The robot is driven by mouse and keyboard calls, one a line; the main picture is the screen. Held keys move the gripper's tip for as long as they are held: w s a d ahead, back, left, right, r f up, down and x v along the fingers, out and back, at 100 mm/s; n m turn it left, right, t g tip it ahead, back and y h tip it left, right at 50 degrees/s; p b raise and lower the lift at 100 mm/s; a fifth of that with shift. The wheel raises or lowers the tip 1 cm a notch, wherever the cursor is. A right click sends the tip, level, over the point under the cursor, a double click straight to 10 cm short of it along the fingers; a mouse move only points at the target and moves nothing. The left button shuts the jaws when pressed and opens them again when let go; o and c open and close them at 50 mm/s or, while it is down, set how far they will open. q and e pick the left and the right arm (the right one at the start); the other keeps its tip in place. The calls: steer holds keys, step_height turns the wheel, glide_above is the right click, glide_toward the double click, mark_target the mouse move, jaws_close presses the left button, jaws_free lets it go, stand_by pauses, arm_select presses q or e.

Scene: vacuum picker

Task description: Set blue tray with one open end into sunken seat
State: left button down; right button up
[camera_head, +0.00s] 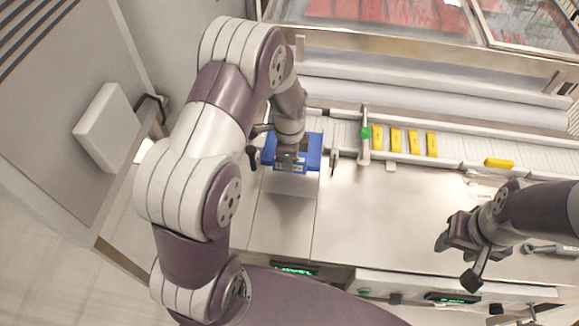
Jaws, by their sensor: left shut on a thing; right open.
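A blue tray (313,152) sits in the upper middle of the camera_head view, near the left end of the roller conveyor. My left gripper (289,158) comes down over the tray and is shut on it. The gripper and wrist hide much of the tray, so I cannot tell which end is open. The sunken seat is not clearly visible; it may be hidden by the tray and my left arm. My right gripper (460,262) is open and empty over the steel counter at the right.
A conveyor (465,150) carries several yellow blocks (397,140), with another yellow piece (499,163) at its front right. A post with a green part (364,133) stands right of the tray. The steel counter (380,225) is clear in the middle. Green displays (452,298) line its front.

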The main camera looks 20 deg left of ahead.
arm_select(q)
step_height(320, 180, down, 6)
steer(key=shift+r+p, duration=0.25)
steer(key=shift+p, duration=0.2)
steer(key=shift+w+f, duration=0.1)
steer(key=shift+f, duration=0.2)
steer(key=shift+f, duration=0.1)
steer(key=c, duration=1)
jaws_free()
steer(key=shift+o, duration=0.2)
